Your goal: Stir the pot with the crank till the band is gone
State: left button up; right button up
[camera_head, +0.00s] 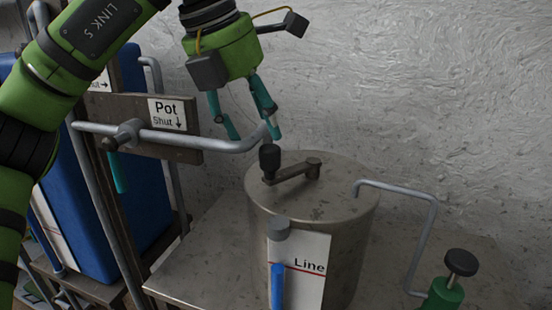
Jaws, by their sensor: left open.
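The pot (345,215) is a grey metal drum with a flat lid, standing on a metal bench. On its lid is the crank (290,173), a dark arm with an upright black knob (269,158) at its left end. My left gripper (252,131) is open and empty, its teal fingers pointing down above the knob, apparently apart from it. On the pot's front is a white gauge plate (312,262) marked "Line" with a red line and a blue column (277,286). I cannot make out a band. My right gripper is out of view.
A grey pipe (165,138) with a valve runs past the "Pot Shut" sign (167,114) to above the pot. A blue tank (145,205) stands at left. A bent pipe (435,222) links the pot to a green black-knobbed fitting (442,295). A wall is behind.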

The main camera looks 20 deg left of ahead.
aim_at(266, 147)
pick_arm(q)
jog(key=x, duration=0.6)
jog(key=shift+w+d+f+p, duration=0.1)
jog(key=shift+w+f+p, duration=0.1)
jog(key=shift+p, duration=0.2)
jog(key=c, duration=0.7)
jog(key=shift+r, duration=0.15)
grip_shut()
